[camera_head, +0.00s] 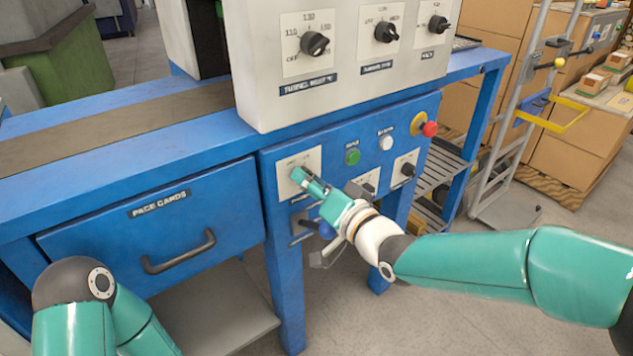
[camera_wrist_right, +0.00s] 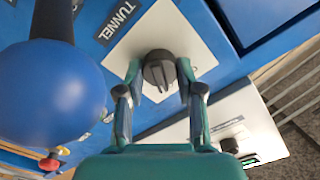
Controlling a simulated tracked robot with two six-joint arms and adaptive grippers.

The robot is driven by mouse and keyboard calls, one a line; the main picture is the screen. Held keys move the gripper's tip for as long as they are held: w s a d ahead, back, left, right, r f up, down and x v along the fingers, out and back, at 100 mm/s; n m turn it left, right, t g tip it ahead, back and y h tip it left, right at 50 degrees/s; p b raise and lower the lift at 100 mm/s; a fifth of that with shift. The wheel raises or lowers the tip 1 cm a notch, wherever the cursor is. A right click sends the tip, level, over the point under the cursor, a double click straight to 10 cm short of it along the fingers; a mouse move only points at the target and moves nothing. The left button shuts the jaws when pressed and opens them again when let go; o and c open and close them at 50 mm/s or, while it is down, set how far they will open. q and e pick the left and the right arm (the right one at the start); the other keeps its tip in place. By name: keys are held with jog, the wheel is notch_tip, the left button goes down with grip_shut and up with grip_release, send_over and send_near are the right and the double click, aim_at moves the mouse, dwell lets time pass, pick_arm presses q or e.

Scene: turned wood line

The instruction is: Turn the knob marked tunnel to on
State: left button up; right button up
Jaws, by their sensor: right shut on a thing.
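The tunnel knob (camera_wrist_right: 158,68) is dark and round with a raised ridge. It sits on a pale plate (camera_wrist_right: 203,48) beside the dark label TUNNEL (camera_wrist_right: 118,20). My right gripper (camera_wrist_right: 158,72) is shut on the knob, one finger on each side. In the head view my right gripper (camera_head: 300,176) reaches the pale plate (camera_head: 286,164) on the blue front panel and hides the knob. The plate's markings are too small to read, so I cannot tell the setting. My left gripper is out of view; only part of that arm shows at lower left.
A blue ball handle (camera_wrist_right: 50,95) is close beside my right gripper. A green button (camera_head: 352,157), a white button (camera_head: 386,142) and a red button (camera_head: 430,129) are on the panel. A grey box (camera_head: 262,100) with three knobs stands above. A drawer (camera_head: 105,245) is left.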

jog(key=shift+w+d+r+m, duration=0.15)
jog(key=shift+d+r+m, duration=0.1)
jog(key=shift+m, duration=0.15)
jog(key=o, duration=1.1)
jog(key=shift+f, duration=0.15)
jog(key=shift+o, duration=0.2)
jog(key=shift+a, duration=0.15)
jog(key=v, duration=1.2)
jog(key=shift+f, duration=0.15)
